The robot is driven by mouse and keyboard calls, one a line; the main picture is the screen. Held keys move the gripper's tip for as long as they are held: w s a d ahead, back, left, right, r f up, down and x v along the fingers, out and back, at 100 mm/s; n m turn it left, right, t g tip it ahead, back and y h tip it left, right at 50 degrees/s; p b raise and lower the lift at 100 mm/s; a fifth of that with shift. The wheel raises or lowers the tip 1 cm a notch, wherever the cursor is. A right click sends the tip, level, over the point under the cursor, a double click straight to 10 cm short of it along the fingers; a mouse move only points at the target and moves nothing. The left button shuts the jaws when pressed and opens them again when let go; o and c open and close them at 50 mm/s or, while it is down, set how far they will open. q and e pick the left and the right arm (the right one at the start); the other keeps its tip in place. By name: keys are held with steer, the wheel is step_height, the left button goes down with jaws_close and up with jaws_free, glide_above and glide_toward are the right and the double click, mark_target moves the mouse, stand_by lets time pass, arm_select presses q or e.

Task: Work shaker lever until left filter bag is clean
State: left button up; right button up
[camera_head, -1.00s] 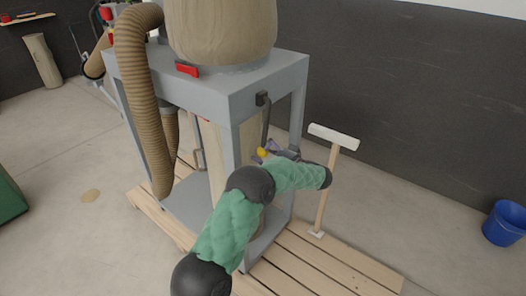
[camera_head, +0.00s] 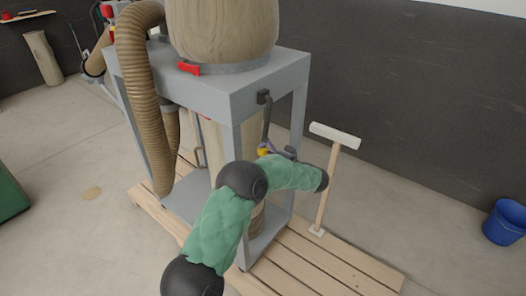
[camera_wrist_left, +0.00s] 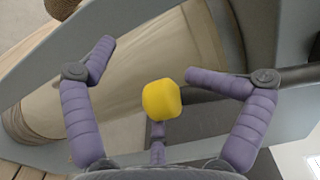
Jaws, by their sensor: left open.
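The shaker lever (camera_head: 266,120) is a dark rod hanging from a black pivot on the grey frame's side, with a yellow knob (camera_wrist_left: 161,98) at its lower end. My left gripper (camera_head: 269,151) is at the knob. In the left wrist view, its purple fingers stand open on both sides of the knob, with gaps visible. A large beige filter bag (camera_head: 222,35) sits on top of the frame, held by a band with a red clasp. A lower beige bag (camera_wrist_left: 105,90) hangs inside the frame, partly hidden by my arm. My right gripper is not in view.
The grey frame (camera_head: 232,92) stands on a wooden pallet (camera_head: 330,262). A ribbed hose (camera_head: 140,95) runs down its left side. A wooden T-handled tool (camera_head: 328,185) stands upright just right of my gripper. A blue bucket (camera_head: 505,222) is at the far right.

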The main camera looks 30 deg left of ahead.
arm_select(q)
steer(key=shift+s+r, duration=0.2)
steer(key=shift+s, duration=0.4)
steer(key=shift+s+r, duration=0.2)
steer(key=shift+s, duration=0.35)
steer(key=s, duration=0.1)
steer(key=s+r, duration=0.2)
steer(key=s, duration=0.1)
steer(key=shift+a+r+p, duration=0.15)
steer(key=shift+a+p, duration=0.1)
steer(key=shift+p, duration=0.15)
steer(key=shift+s+r, duration=0.2)
steer(key=shift+s, duration=0.25)
steer(key=shift+r, duration=0.1)
